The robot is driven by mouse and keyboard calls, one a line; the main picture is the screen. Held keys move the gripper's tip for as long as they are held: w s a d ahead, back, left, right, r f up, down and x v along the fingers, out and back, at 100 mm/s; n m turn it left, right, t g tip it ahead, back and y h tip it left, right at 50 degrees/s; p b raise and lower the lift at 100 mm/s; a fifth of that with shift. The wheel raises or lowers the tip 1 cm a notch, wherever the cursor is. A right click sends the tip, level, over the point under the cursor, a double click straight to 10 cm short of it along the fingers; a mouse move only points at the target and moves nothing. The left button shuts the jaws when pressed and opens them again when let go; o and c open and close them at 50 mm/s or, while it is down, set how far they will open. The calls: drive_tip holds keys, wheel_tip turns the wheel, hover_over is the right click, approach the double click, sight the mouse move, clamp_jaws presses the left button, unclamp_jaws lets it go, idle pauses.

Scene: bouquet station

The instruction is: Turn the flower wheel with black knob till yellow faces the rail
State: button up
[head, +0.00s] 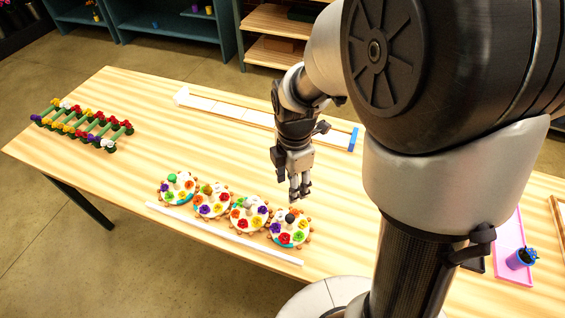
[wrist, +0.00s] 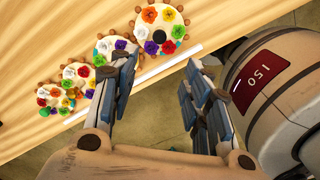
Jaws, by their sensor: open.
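The flower wheel with the black knob is the rightmost in the row, a white disc (head: 289,229) with coloured flowers around it. Its black knob (head: 290,217) stands up from the disc. A red flower (head: 284,239) appears on the side toward the white rail (head: 225,235); a yellow-orange one seems to lie on the far side, though it is small. My gripper (head: 299,191) hangs above and just behind this wheel, apart from it. In the wrist view my gripper (wrist: 162,66) is open with nothing between its fingers, and the wheel (wrist: 161,27) lies beyond the fingertips.
Several similar wheels stand left in a close row, including one with a green knob (head: 172,177). A flower rack (head: 82,127) stands at the far left. A long white strip (head: 240,112) lies at the back, and a pink tray (head: 512,250) at the right. The middle of the table (head: 190,140) is clear.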

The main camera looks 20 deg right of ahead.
sight(290, 217)
wheel_tip(290, 217, down, 17)
drive_tip(key=b, duration=0.4)
drive_tip(key=shift+r, duration=0.1)
drive_tip(key=shift+c, duration=0.5)
clamp_jaws()
